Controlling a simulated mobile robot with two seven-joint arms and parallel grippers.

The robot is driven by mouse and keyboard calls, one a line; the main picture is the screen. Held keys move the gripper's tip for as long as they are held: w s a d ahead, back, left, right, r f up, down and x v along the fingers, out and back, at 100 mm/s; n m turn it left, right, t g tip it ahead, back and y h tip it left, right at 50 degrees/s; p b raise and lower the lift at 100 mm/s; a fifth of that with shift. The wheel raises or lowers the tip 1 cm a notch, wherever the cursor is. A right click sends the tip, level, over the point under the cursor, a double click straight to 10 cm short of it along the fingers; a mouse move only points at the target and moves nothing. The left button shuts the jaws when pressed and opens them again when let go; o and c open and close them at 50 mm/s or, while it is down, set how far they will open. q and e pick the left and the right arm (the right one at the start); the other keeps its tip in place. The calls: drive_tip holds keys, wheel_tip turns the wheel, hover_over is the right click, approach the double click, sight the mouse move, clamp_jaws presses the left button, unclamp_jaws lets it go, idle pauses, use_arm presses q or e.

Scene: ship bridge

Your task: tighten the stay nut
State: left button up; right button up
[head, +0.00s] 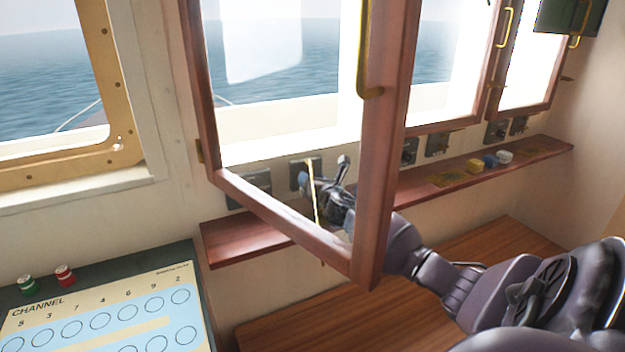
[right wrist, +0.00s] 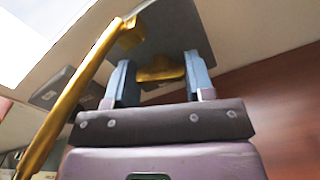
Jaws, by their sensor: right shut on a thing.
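The brass stay nut (right wrist: 160,74) sits between the blue fingers of my right gripper (right wrist: 159,68), below a dark plate (right wrist: 178,32) on the wall. My right gripper is shut on it. In the head view my right gripper (head: 308,182) is at the wall below the window opening, seen through the open red-framed window (head: 283,222); the nut is too small to make out there. The brass stay rod (right wrist: 82,95) runs to the plate beside the nut; it also shows in the head view (head: 314,195). My left gripper is not in view.
The window's frame stands in front of my right forearm. A red wooden ledge (head: 240,242) runs below the plates, with several small items, including a blue one (head: 490,161) and a white one (head: 505,157). A channel board (head: 100,318) lies at the lower left.

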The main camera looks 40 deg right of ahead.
drive_tip(key=m, duration=0.3)
drive_tip(key=shift+m+p, duration=0.3)
drive_tip(key=shift+m, duration=0.1)
drive_tip(key=m, duration=0.3)
drive_tip(key=shift+m+p, duration=0.3)
drive_tip(key=shift+p, duration=0.05)
drive_tip(key=m+p, duration=0.1)
drive_tip(key=m, duration=0.5)
drive_tip(key=shift+f, duration=0.1)
drive_tip(key=shift+m, duration=0.3)
drive_tip(key=o, duration=0.9)
drive_tip(key=shift+s, duration=0.15)
drive_tip(key=p+v, duration=0.1)
drive_tip(key=v, duration=0.9)
drive_tip(key=shift+s, duration=0.3)
